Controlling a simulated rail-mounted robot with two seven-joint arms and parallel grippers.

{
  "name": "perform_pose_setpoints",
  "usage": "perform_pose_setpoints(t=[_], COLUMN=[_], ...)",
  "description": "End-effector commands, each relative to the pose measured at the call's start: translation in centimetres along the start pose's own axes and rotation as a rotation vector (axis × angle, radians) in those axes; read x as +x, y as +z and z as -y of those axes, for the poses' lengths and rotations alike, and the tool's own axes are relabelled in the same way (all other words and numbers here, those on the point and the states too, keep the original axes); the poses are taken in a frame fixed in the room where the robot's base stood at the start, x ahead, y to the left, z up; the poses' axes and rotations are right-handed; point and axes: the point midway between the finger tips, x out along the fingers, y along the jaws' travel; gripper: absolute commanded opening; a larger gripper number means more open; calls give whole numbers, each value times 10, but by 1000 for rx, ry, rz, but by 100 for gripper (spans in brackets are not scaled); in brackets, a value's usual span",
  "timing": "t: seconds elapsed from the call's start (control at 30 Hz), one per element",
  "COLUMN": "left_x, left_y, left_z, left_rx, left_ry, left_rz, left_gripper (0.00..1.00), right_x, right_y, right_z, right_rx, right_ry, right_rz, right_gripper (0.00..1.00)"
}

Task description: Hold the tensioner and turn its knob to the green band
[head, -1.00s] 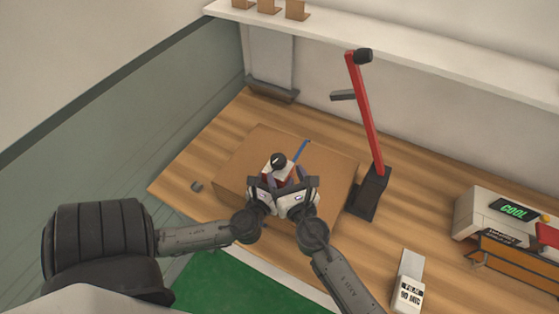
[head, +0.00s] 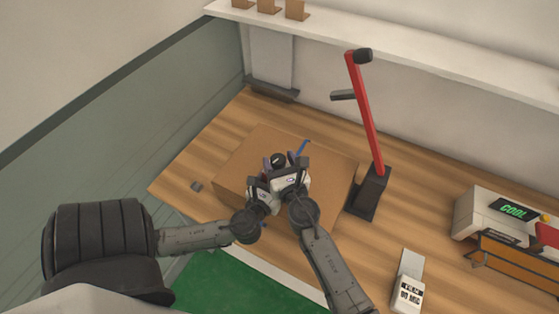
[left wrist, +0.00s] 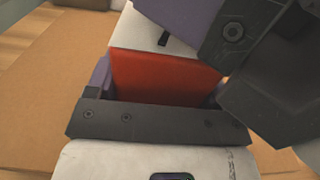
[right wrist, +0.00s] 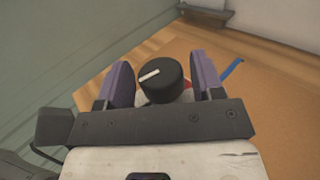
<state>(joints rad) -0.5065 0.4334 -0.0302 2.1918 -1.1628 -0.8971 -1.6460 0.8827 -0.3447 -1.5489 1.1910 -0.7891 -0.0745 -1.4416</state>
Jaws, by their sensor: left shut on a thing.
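The tensioner has a red body (left wrist: 165,78), which shows in the left wrist view with a white part beyond it. My left gripper (head: 270,178) is shut on this body, with a purple finger at each side. The tensioner's black round knob (right wrist: 163,80) shows in the right wrist view with a white pointer line aimed left; it also shows in the head view (head: 278,159). My right gripper (right wrist: 163,84) is open, its purple fingers on either side of the knob; whether they touch it is unclear. I cannot make out a green band.
A brown carton (head: 240,155) lies below the grippers on the wooden bench, with a blue strip (head: 303,147) on it. A red-armed stand (head: 366,120) rises to the right. A label-fronted block (head: 408,290) and a machine with a COOL display (head: 513,209) stand further right.

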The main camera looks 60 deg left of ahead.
Motion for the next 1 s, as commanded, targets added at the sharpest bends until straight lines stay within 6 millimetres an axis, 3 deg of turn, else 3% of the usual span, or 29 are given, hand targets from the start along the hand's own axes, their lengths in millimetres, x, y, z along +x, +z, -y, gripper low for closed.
perform_pose_setpoints(t=[0.4, 1.0], left_x=[0, 0], left_y=[2, 2], left_z=[0, 0], left_rx=[-1, 0], left_ry=[0, -1], left_rz=[4, 5], left_gripper=[17, 17], right_x=[0, 0], right_y=[0, 0], right_z=[0, -2], right_rx=[0, 1], right_ry=[1, -135], right_rz=[0, 5], right_gripper=[22, 22])
